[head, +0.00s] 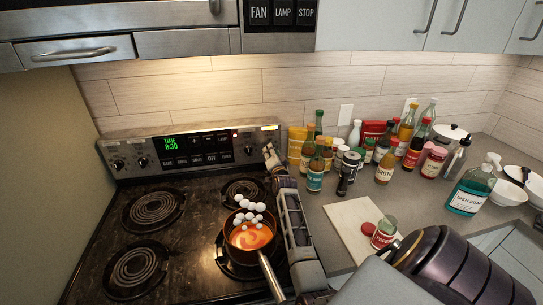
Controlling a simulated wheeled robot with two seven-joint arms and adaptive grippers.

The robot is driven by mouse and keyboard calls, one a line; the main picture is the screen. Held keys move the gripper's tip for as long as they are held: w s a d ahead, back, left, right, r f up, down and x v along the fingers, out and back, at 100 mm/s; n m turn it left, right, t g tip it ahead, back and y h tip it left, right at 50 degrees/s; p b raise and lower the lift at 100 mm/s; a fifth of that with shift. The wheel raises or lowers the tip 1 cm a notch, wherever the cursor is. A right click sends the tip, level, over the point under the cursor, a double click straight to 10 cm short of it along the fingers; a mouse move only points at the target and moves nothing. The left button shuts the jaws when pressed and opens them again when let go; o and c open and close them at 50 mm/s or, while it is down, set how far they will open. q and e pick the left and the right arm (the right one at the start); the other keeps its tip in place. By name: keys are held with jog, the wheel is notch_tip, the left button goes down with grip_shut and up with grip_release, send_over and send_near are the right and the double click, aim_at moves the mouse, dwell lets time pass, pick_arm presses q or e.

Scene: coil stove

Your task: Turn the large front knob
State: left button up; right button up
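The stove's control panel (194,149) stands at the back of the black cooktop. Two round knobs show at its left end, an outer knob (118,165) and an inner knob (143,162). Another knob (249,150) shows near its right end. My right gripper (269,154) is at the panel's right end, just right of that knob, and covers the panel there. Any knob behind it is hidden. Its fingers are too small to tell whether they are open or shut, or touch anything. My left gripper is not in view.
A pot of red soup (250,236) sits on the front right coil, its handle pointing toward me beside my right forearm. White balls show above the pot. Several bottles and jars (385,165) crowd the right counter, with a cutting board (345,216) in front.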

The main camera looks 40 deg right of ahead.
jog(key=shift+w+d, duration=0.1)
jog(key=shift+w, duration=0.05)
grip_shut()
dwell(0.4)
